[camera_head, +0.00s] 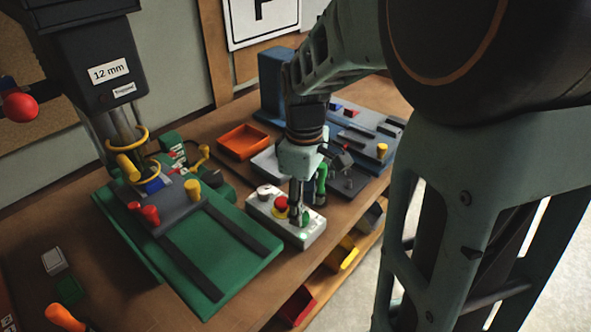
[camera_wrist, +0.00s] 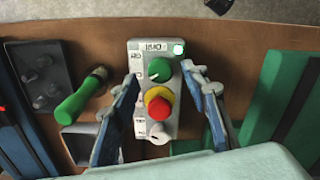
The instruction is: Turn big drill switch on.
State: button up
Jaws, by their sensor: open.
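The big drill (camera_head: 97,62), a dark machine labelled "12 mm", stands over a green base (camera_head: 238,268). A pale control box (camera_head: 262,207) lies to its right on the bench; its label in the wrist view appears to read "Drill". In the wrist view, the box (camera_wrist: 135,48) carries a round green switch (camera_wrist: 160,69) with a pale pointer mark, a red button (camera_wrist: 158,108) on a yellow collar and a grey knob (camera_wrist: 158,139). My gripper (camera_wrist: 160,72) is open over the box, its fingers on either side of the green switch. In the head view, my gripper (camera_head: 300,216) hides the switch.
A small bright green lamp (camera_wrist: 179,48) shows on the box's corner. A green-handled lever (camera_wrist: 82,96) stands close left of my fingers in the wrist view. An orange tray (camera_head: 243,142) and a smaller blue machine (camera_head: 273,88) are behind.

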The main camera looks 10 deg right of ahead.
notch_tip(320, 180, up, 10)
dwell(0.3)
